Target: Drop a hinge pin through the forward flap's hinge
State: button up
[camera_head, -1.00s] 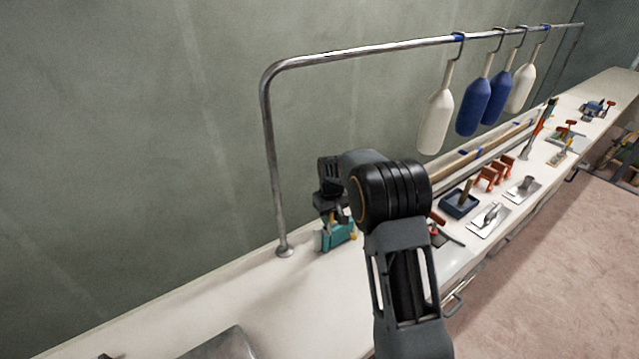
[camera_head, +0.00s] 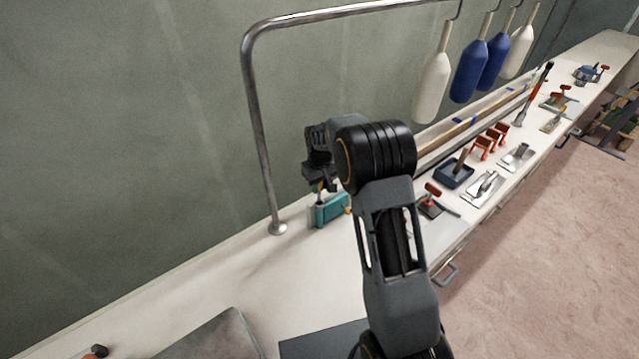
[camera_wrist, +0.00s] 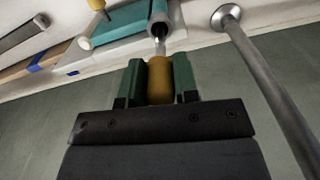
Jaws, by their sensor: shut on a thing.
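My gripper (camera_wrist: 159,82) is shut on a hinge pin's yellow-brown head (camera_wrist: 159,80). The barrel sits at the edge of the teal flap (camera_wrist: 118,24). In the head view the teal flap (camera_head: 328,209) stands on the counter just below my gripper (camera_head: 320,186), beside the rail's foot. My arm partly covers the area to its right.
A metal rail (camera_head: 257,130) rises close to the left of the flap; its post also shows at right in the wrist view (camera_wrist: 268,90). Blue and white fenders (camera_head: 468,72) hang from it. Tools and a blue tray (camera_head: 455,183) lie farther right. Counter space (camera_head: 190,285) at left is mostly clear.

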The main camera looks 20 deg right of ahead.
aim_at(320, 203)
jog(key=shift+f+b, duration=2.05)
jog(key=shift+f, duration=1.1)
jog(key=o, duration=1)
notch_tip(320, 203, up, 14)
jog(key=shift+f+b, duration=0.15)
jog(key=shift+b, duration=0.25)
jog(key=s+r+m+t, duration=0.3)
jog(key=s, duration=2.3)
jog(key=shift+s+t, duration=0.4)
